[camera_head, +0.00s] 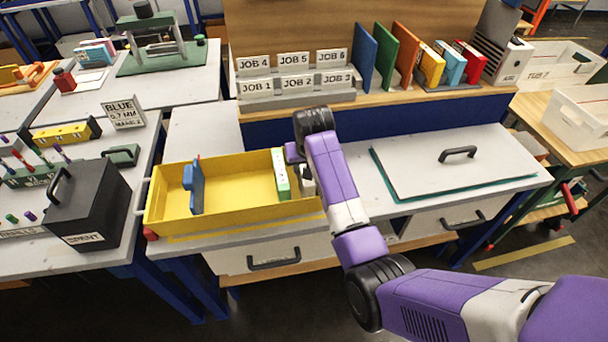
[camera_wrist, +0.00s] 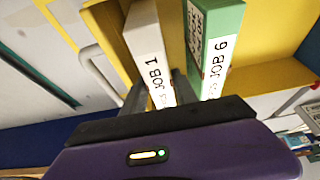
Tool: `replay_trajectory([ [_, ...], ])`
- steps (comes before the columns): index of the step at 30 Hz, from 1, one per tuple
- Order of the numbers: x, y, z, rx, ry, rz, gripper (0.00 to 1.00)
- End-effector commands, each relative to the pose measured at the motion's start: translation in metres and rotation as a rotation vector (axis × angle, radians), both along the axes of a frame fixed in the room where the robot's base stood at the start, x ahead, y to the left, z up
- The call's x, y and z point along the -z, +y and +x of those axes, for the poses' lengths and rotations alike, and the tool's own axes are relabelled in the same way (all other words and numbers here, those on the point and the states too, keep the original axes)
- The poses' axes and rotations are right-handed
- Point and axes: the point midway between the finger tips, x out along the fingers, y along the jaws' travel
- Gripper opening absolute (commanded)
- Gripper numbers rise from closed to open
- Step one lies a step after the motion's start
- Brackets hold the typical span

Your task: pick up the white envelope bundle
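The white envelope bundle (camera_wrist: 148,45), labelled JOB 1, stands on edge inside the yellow tray (camera_head: 235,217) near its right end. In the head view only a small pale part of it (camera_head: 307,185) shows beside my gripper (camera_head: 297,160). In the wrist view my gripper (camera_wrist: 160,95) has one finger on each side of the bundle, close against its faces, and appears shut on it. The finger tips are partly hidden. A green bundle (camera_wrist: 213,45) labelled JOB 6 stands just beside the white one, with one finger in the narrow gap between them.
A blue piece (camera_head: 194,187) stands at the tray's left part. A grey lidded panel with a black handle (camera_head: 457,153) lies right of my arm. A rack of JOB labels (camera_head: 295,85) and coloured folders (camera_head: 405,50) stand behind. The tray's middle is clear.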

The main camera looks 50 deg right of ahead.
Motion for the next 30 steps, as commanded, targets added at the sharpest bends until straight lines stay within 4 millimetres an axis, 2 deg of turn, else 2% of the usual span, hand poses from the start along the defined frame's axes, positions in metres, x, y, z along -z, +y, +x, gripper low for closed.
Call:
replay_trajectory([
  [7, 0.03, -0.005, 0.009, 0.001, 0.002, 0.002, 0.35],
  [16, 0.034, -0.007, 0.011, 0.001, 0.0, 0.0, 0.35],
  [17, 0.034, -0.007, 0.011, 0.001, 0.0, 0.0, 0.33],
  [22, 0.034, -0.007, 0.011, 0.001, 0.0, 0.0, 0.0],
  [30, 0.034, -0.007, 0.011, 0.001, -0.001, 0.0, 0.0],
])
